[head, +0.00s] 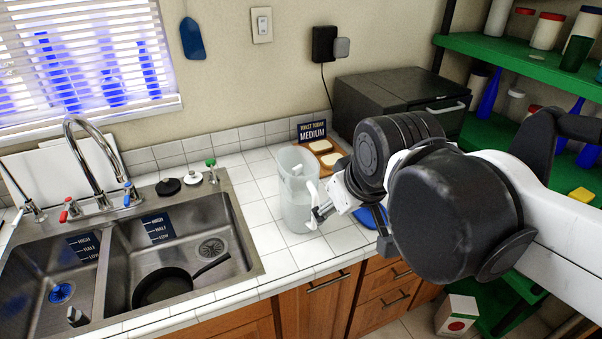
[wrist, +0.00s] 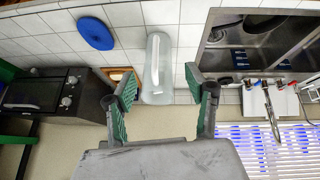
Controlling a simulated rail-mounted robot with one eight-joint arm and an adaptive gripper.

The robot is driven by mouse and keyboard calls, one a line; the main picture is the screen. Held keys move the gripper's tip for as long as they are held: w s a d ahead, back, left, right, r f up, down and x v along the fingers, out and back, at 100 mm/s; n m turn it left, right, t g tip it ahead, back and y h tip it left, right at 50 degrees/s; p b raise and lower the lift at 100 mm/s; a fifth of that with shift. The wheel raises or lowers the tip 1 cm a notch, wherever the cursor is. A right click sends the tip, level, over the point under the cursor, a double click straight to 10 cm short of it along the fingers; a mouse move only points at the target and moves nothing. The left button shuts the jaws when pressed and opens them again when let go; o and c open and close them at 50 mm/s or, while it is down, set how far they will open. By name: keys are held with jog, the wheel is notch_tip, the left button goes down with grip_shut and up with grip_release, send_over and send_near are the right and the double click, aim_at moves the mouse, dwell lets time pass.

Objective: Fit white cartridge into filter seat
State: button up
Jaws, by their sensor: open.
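A tall translucent pitcher (head: 295,205) stands upright on the white tiled counter, right of the sink. It also shows in the wrist view (wrist: 160,60), ahead of my gripper and between the lines of its fingers. A white upright strip, which looks like a handle, shows on its near side. My gripper (head: 318,215) is close by the pitcher's right side in the head view. In the wrist view its green-padded fingers (wrist: 160,92) are spread wide, with nothing held between them. I cannot pick out the white cartridge or the filter seat for certain.
A double sink (head: 240,255) with a black pan (head: 165,287) lies left. A black and a white disc (head: 193,178) sit behind it. Bread on a board (head: 320,146), a "MEDIUM" sign (head: 312,131), a dark oven (head: 385,90) and a blue plate (wrist: 95,34) are near the pitcher.

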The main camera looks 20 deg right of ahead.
jog(key=shift+s+f+m+t, duration=0.25)
jog(key=shift+s+f+m, duration=0.35)
jog(key=shift+s, duration=0.1)
jog(key=shift+s+f+m+t, duration=0.25)
jog(key=shift+s+f+m, duration=0.2)
jog(key=shift+s+m, duration=0.2)
jog(key=shift+f, duration=0.1)
notch_tip(320, 180, down, 6)
jog(key=b, duration=0.5)
jog(key=shift+r+b, duration=0.2)
jog(key=shift+b, duration=0.2)
jog(key=shift+s, duration=0.1)
